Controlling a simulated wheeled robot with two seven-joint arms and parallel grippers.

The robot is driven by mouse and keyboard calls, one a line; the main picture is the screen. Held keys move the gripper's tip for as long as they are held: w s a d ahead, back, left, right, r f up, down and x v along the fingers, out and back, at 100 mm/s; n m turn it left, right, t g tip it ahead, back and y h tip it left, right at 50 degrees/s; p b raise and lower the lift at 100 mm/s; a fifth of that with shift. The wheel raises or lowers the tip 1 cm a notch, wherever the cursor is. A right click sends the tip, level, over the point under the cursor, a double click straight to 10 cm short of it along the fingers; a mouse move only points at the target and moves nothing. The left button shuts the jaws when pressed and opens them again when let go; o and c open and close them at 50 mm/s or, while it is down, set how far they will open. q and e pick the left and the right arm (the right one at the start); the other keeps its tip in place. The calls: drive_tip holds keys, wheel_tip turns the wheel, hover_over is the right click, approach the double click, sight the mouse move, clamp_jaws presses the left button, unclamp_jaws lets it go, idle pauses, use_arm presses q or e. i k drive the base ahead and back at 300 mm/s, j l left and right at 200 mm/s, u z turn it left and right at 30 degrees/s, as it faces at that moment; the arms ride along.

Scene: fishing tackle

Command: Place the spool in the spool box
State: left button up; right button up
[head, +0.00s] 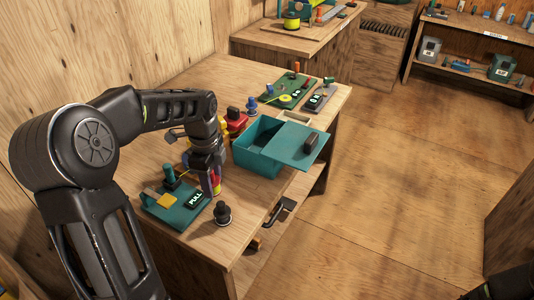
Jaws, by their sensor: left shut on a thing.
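My left gripper (211,186) points down over the near part of the workbench. It is shut on a small red and yellow spool (216,181), which its fingers partly hide. I cannot tell whether the spool touches the bench. The teal spool box (256,165) stands to the right of and beyond the gripper. Its teal lid (300,146), with a dark handle, sits off to the right side, so the box's left part is open. My right gripper is not in view; only a dark part of mine shows at the bottom right corner.
A green board marked PULL (172,215) lies left of the gripper, and a dark knob (222,214) stands near the front edge. Red and blue items (236,118) stand behind the box. Another green board (288,92) lies farther back.

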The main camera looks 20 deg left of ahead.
sight(259, 151)
drive_tip(key=i, duration=1)
